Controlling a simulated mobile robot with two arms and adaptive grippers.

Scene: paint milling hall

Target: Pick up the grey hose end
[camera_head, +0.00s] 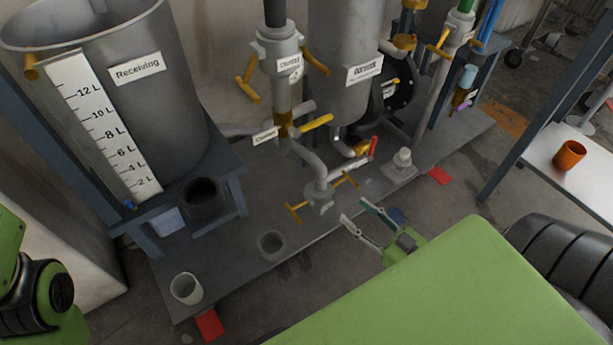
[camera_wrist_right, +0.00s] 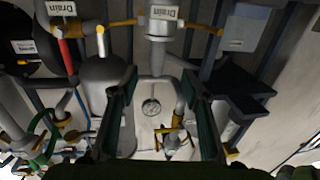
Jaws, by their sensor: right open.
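A grey bent hose or pipe (camera_head: 308,160) comes down from the yellow-handled fittings and ends in a grey coupling (camera_head: 319,192) with yellow levers, low over the grey skid deck. This looks like the grey hose end. A grey coupling with yellow levers also shows in the right wrist view (camera_wrist_right: 172,141), low between my fingers. My right gripper (camera_head: 353,209) is open and empty, just right of and nearer than the coupling, apart from it. My left gripper is out of view; only part of my left arm shows at the left edge.
The Receiving tank (camera_head: 150,85) stands at the left on a blue frame. An orange cup (camera_head: 569,155) stands on a right table. Pipes and valves crowd the back.

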